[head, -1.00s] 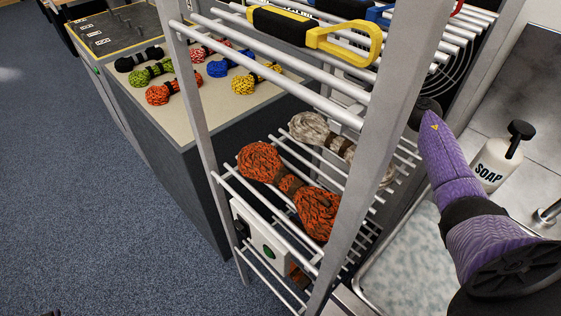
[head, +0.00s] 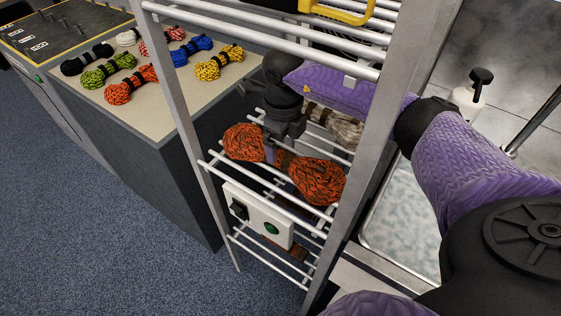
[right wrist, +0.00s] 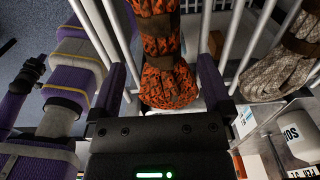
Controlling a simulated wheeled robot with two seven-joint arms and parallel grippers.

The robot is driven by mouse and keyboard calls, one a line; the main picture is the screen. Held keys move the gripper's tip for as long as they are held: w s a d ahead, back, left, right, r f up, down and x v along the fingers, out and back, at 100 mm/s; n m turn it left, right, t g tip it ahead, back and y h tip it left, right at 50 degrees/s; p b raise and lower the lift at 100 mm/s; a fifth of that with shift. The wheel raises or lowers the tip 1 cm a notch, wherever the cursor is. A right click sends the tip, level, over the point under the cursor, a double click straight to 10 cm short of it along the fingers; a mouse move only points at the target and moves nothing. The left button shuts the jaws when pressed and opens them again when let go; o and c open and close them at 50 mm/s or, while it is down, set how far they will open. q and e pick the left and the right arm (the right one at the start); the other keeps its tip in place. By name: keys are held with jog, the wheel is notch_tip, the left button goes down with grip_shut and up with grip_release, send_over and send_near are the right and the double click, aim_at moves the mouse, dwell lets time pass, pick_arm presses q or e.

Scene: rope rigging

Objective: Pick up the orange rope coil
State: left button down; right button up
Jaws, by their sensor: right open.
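The orange rope coil (head: 318,182), with a dark band around its narrow middle, lies on a rack shelf of metal rods. My right gripper (head: 274,150) is over the coil's middle, with a finger down beside the band. In the right wrist view the orange coil (right wrist: 166,82) lies between the two spread fingers of the right gripper (right wrist: 163,80), with gaps at its sides. The gripper is open. The gripper and wrist hide part of the coil in the head view. At the left of the right wrist view, a dark arm end (right wrist: 30,75) seems to be my left gripper; its jaws are unclear.
A grey-white coil (head: 345,128) lies behind the orange one; it also shows in the right wrist view (right wrist: 272,72). Rack posts and upper rods stand close around my right arm. A white box (head: 258,218) sits below. Several coils lie on the counter (head: 165,115). A soap bottle (head: 467,98) stands right.

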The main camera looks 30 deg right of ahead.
aim_at(280, 151)
jog(key=f, duration=0.3)
jog(key=f+b, duration=0.1)
jog(key=shift+w+a+f, duration=0.1)
jog(key=shift+w+f, duration=0.1)
jog(key=shift+w, duration=0.15)
jog(key=shift+r, duration=0.1)
grip_shut()
